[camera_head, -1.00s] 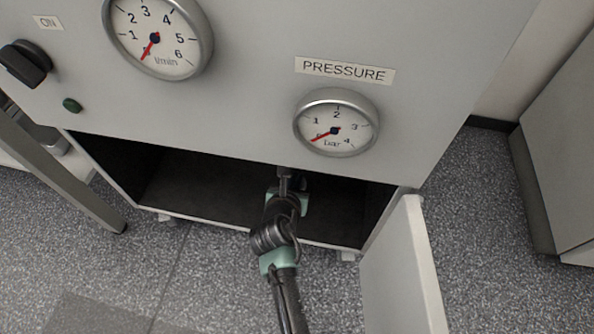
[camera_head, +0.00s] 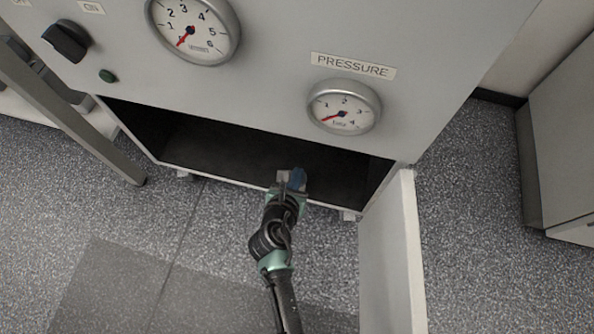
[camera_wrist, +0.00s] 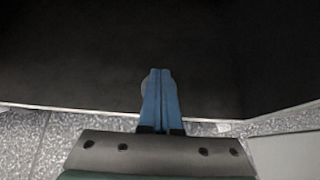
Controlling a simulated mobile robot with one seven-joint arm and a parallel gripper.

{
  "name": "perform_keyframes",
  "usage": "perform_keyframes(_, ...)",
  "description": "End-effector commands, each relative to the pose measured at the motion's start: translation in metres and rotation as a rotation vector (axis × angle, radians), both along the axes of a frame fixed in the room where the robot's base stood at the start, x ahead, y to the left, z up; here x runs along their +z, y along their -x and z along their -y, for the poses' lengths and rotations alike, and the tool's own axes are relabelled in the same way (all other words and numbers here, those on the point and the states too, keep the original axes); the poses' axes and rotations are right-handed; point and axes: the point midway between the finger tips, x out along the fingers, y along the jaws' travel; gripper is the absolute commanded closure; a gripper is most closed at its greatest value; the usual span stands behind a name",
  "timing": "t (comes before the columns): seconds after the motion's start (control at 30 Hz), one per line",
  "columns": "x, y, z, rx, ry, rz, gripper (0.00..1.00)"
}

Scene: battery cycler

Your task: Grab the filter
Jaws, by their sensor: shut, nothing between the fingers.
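My gripper (camera_head: 297,174) is at the front opening of the low compartment (camera_head: 215,151), just above its bottom front edge. Its two blue fingers are pressed together in the wrist view (camera_wrist: 160,72), with nothing seen between them. A small grey rounded shape (camera_wrist: 143,86) shows beside and partly behind the fingers in the wrist view. Most of it is hidden, and I cannot tell whether it is the filter. No clearly recognisable filter shows in either view. The visible compartment floor is dark and looks bare, but its rear is hidden under the front panel.
An open white door (camera_head: 391,255) stands at the right of the opening. The cabinet's front panel (camera_head: 270,75) with gauges overhangs the compartment. A grey table leg (camera_head: 80,120) is at the left. The speckled floor (camera_head: 180,240) in front is free.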

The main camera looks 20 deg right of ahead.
Motion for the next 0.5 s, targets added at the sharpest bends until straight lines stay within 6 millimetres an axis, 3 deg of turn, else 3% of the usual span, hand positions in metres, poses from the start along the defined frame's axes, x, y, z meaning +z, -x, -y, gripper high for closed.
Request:
perform_keyframes(0.37,0.010,0.005,-0.004,-0.002,-0.008,-0.021,1.00)
perform_keyframes(0.5,0.010,0.026,-0.019,-0.002,-0.009,-0.025,1.00)
